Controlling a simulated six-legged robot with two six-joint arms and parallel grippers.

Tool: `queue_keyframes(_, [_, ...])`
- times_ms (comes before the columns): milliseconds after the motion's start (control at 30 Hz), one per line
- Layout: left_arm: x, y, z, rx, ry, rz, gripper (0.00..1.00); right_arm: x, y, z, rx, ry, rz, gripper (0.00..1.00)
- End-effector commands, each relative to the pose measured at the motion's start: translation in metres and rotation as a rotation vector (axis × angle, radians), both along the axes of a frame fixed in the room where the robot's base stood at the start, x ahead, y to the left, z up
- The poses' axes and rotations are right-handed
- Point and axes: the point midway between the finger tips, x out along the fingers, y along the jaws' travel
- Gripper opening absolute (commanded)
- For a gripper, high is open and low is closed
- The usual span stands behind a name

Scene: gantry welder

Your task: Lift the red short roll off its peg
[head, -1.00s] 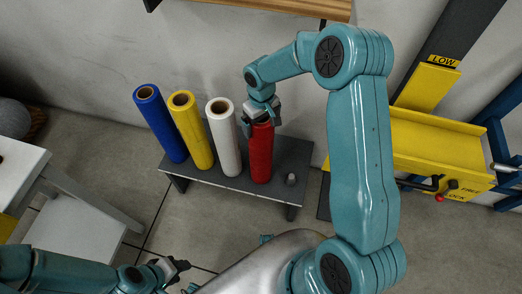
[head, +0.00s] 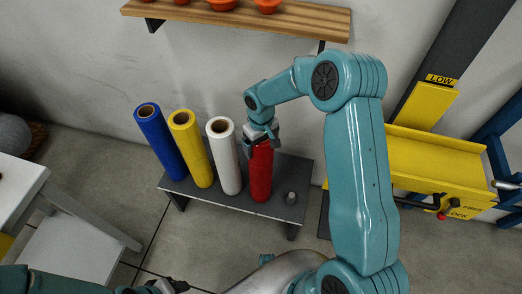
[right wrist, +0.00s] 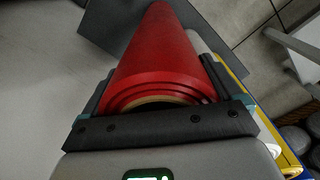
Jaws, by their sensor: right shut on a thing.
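The red short roll (head: 261,172) stands upright at the right of a row of rolls on a low dark bench (head: 240,205). Its base appears to be at the bench top; the peg inside it is hidden. My right gripper (head: 261,137) is shut on the roll's upper end from above. In the right wrist view the red roll (right wrist: 155,50) lies between the two fingers (right wrist: 157,85), with its cardboard core rim showing near the palm. My left gripper (head: 168,286) is partly in view at the bottom edge, far from the roll; its jaw opening is unclear.
White (head: 225,158), yellow (head: 191,150) and blue (head: 160,143) taller rolls stand left of the red one, the white one close beside it. A short grey peg (head: 291,197) stands bare at right. A wooden shelf (head: 240,17) hangs above; a yellow machine (head: 425,160) is at right.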

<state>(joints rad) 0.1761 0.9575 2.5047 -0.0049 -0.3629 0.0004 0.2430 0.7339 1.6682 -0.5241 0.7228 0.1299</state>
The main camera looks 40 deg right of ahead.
Motion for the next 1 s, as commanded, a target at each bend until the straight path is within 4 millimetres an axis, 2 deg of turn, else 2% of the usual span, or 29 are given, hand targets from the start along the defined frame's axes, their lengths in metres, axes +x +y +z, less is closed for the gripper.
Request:
queue_keyframes(167, [0.000,0.000,0.002,0.000,0.000,0.000,0.43,0.003,-0.001,0.019,-0.003,-0.009,0.000,0.07])
queue_keyframes(367, [0.000,0.000,0.005,0.000,0.000,0.000,0.43,0.003,-0.001,0.050,-0.004,-0.010,-0.001,0.07])
queue_keyframes(800, [0.000,0.000,0.014,0.000,0.000,0.000,0.43,0.002,-0.001,0.148,-0.004,-0.012,-0.001,0.07])
queue_keyframes(1000, [0.000,0.000,0.018,0.000,0.000,0.000,0.43,0.002,-0.001,0.182,-0.003,-0.009,-0.001,0.07])
